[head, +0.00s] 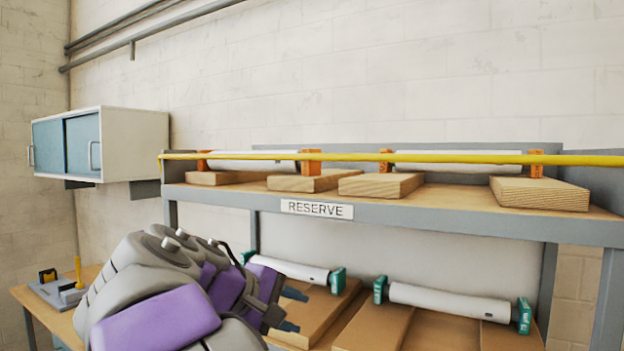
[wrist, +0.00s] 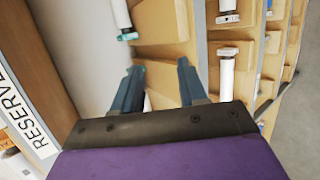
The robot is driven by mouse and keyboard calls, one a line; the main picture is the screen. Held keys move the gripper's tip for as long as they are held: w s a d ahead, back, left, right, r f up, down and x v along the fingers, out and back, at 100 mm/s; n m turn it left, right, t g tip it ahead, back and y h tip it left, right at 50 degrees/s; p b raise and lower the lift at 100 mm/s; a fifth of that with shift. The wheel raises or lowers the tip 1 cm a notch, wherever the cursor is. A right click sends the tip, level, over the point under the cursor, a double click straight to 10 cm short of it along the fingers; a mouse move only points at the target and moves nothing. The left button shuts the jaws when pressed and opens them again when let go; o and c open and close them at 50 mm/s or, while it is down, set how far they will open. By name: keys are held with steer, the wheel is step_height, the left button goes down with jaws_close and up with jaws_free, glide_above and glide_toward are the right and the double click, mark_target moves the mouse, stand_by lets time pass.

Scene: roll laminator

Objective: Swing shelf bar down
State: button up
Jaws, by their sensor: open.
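The yellow shelf bar (head: 440,158) runs level across the front of the upper RESERVE shelf (head: 390,210), from the post at the left end to the right edge of the head view. It passes in front of white rolls with orange end pieces. My gripper (head: 290,310) is below the bar, in front of the lower shelf, and apart from the bar. In the wrist view my gripper (wrist: 160,85) shows two separated fingers, open, with nothing between them. The bar does not show in the wrist view.
White rolls with teal ends (head: 450,303) lie on wooden blocks on the lower shelf. Wooden blocks (head: 540,194) sit on the upper shelf. A blue-door wall cabinet (head: 135,145) hangs at left above a side table (head: 50,315). The wall above the bar is clear.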

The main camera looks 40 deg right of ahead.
steer(key=w+a+r+h+p, duration=0.2)
steer(key=w+r+h, duration=0.3)
steer(key=r, duration=0.9)
steer(key=m+h+p, duration=0.1)
steer(key=m+h, duration=0.1)
steer(key=m, duration=0.1)
glide_toward(313, 158)
steer(key=shift+g, duration=0.4)
steer(key=d, duration=1.1)
steer(key=shift+w+r, duration=0.15)
steer(key=shift+w, duration=0.05)
jaws_close()
